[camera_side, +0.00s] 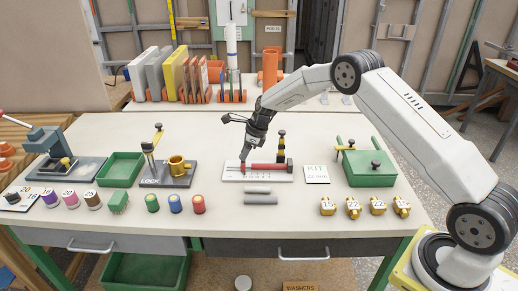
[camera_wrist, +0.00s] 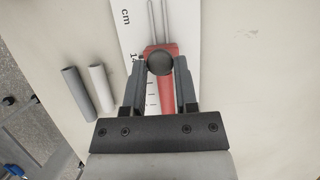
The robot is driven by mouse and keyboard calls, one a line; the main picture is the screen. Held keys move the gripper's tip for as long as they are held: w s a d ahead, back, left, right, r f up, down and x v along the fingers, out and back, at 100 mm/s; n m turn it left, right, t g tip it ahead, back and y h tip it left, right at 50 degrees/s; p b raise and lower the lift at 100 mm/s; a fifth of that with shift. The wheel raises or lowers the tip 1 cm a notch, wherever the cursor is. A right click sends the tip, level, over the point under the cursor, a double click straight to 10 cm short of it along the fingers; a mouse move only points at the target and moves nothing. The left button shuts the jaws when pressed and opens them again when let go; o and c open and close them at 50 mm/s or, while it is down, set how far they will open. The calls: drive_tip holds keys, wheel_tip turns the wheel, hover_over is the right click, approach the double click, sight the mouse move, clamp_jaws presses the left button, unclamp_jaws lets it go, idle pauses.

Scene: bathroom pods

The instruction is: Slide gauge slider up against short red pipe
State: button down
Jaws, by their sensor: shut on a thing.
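The gauge is a white board (camera_side: 232,176) with printed marks, lying on the table; its "cm" end also shows in the wrist view (camera_wrist: 128,30). A red gauge slider (camera_side: 243,169) with a dark round knob (camera_wrist: 160,62) sits near the board's left end. The short red pipe (camera_side: 270,167) lies along the board, right of the slider. In the wrist view red shows between my fingers (camera_wrist: 167,98), below the knob. My gripper (camera_side: 246,157) is shut on the slider by its knob. The fingers hide whether slider and pipe touch.
Several brass fittings (camera_side: 353,208) lie at front right.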

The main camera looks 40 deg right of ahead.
drive_tip(key=shift+s+d, duration=0.7)
drive_tip(key=shift+c, duration=1.8)
unclamp_jaws()
drive_tip(key=v, duration=0.8)
drive_tip(key=shift+a, duration=0.1)
